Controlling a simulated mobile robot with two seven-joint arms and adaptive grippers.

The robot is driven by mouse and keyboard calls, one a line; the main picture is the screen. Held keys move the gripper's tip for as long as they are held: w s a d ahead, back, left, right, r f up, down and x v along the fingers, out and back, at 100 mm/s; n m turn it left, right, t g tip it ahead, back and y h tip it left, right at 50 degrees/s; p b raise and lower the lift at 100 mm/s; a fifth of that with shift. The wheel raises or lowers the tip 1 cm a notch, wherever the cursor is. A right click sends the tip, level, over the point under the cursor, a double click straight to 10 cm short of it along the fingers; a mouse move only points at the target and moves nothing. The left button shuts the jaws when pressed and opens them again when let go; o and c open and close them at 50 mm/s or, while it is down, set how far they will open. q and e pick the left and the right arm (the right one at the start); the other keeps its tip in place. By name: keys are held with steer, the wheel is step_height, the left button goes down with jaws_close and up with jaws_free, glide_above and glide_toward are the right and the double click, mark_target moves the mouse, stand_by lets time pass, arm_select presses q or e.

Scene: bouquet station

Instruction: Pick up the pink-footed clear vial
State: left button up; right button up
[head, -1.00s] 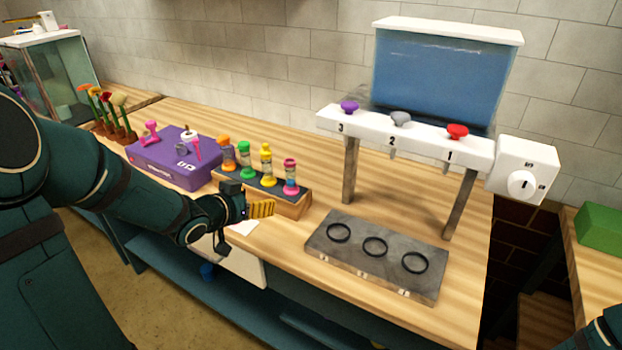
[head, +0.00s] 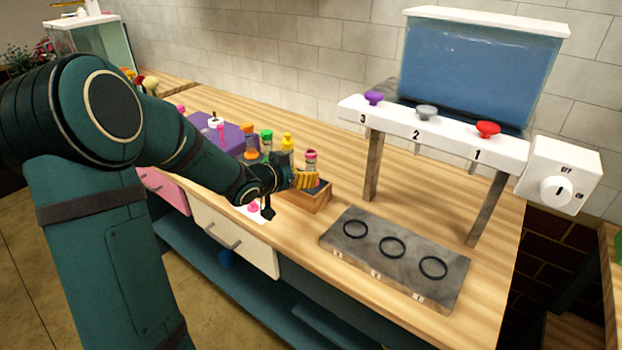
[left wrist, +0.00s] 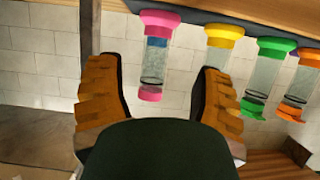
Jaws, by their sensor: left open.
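The pink-footed clear vial (head: 311,157) stands at the right end of the row in the wooden rack; its lower part is hidden by my left gripper (head: 302,181) in the head view. There my left gripper (left wrist: 158,72) is open, with one yellow-padded finger to each side of the vial in the picture. I see no contact with it. My right gripper is out of view.
Yellow (left wrist: 217,55), green (left wrist: 265,75) and orange (left wrist: 301,85) vials stand beside the pink one in the rack (head: 318,198). A purple box (head: 236,137) is behind to the left. A grey plate with three rings (head: 395,262) lies right, before the water tank dispenser (head: 475,75).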

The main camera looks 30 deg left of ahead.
mark_target(308, 170)
arm_select(q)
steer(key=x, duration=0.1)
steer(key=b+x, duration=0.1)
steer(key=x, duration=0.3)
steer(key=shift+d, duration=0.3)
jaws_close()
steer(key=shift+r, duration=0.1)
